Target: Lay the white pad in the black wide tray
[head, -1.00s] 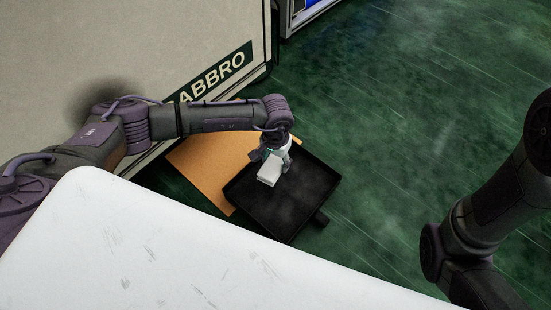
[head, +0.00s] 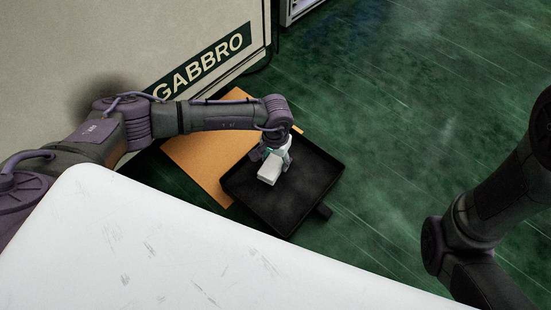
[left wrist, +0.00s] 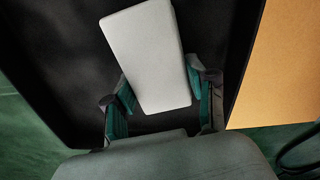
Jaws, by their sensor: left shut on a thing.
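The white pad (head: 270,172) is a pale block held between the fingers of my left gripper (head: 275,158). In the left wrist view the pad (left wrist: 148,55) sits between the two green-lined fingers of the left gripper (left wrist: 165,105), which are shut on it. The black wide tray (head: 290,215) lies below and around the pad in the head view; its dark floor (left wrist: 60,60) fills much of the left wrist view. I cannot tell whether the pad touches the tray floor. My right gripper is outside the views; only part of the right arm shows.
An orange-brown board (head: 200,165) lies beside and partly behind the tray. A beige cabinet lettered GABBRO (head: 130,50) stands at the upper left. A white surface (head: 190,250) fills the front left. Green floor (head: 400,110) is open to the right.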

